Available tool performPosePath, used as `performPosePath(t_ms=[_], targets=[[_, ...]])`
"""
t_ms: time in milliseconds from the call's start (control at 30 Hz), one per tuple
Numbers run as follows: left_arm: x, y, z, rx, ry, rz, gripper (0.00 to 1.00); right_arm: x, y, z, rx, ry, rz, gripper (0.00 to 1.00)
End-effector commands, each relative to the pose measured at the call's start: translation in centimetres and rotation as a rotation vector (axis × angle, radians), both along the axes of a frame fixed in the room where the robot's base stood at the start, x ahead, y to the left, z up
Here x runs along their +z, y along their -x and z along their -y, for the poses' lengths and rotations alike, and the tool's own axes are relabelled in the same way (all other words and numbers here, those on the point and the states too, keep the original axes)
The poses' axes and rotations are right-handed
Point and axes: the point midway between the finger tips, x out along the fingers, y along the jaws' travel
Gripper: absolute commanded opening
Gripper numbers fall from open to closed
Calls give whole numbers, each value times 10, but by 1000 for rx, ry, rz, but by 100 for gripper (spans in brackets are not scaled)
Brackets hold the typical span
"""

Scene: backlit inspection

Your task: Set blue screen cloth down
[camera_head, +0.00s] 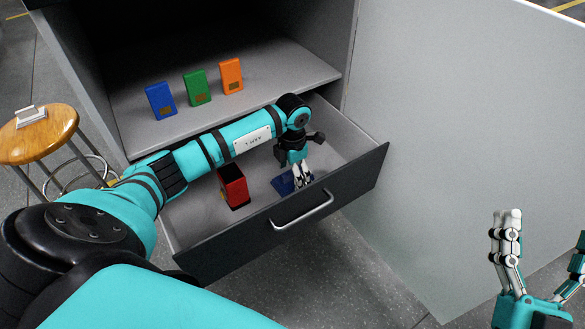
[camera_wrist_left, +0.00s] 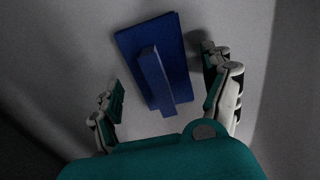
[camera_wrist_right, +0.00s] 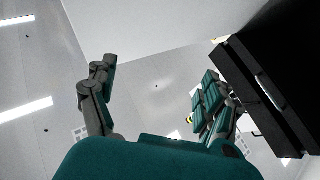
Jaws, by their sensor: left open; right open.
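The blue screen cloth (camera_head: 283,184) lies on the floor of the open drawer (camera_head: 205,222), right of the red box. In the left wrist view the cloth (camera_wrist_left: 178,45) is a flat blue slab with a raised blue bar on top. My left gripper (camera_head: 303,183) reaches down into the drawer beside the cloth. Its fingers (camera_wrist_left: 165,90) are open, one on either side of the raised bar, with gaps to it. My right gripper (camera_head: 540,235) is open and empty at the lower right, outside the drawer; its open fingers also show in the right wrist view (camera_wrist_right: 155,90).
A red box (camera_head: 233,187) with a dark open top stands in the drawer, left of the cloth. Blue (camera_head: 160,100), green (camera_head: 197,88) and orange (camera_head: 231,76) boxes stand on the shelf above. A wooden stool (camera_head: 50,138) is at left; the open cabinet door (camera_head: 450,130) is at right.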

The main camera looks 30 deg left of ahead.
Motion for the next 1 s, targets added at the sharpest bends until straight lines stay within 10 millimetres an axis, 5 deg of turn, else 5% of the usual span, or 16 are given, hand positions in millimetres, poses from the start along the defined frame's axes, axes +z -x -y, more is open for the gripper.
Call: performPosePath(t_ms=[167,467,700,1000], targets=[[14,-1,0,-1,-1,3,82,-13,-9,1,-8,30,-102,83],[66,-1,-1,0,-1,4,82,-78,-23,7,-29,131,-480,83],[104,-1,0,-1,-1,2,82,-129,-13,17,-45,201,-758,83],[122,0,0,0,0,0,82,-155,-2,23,-53,236,-900,83]])
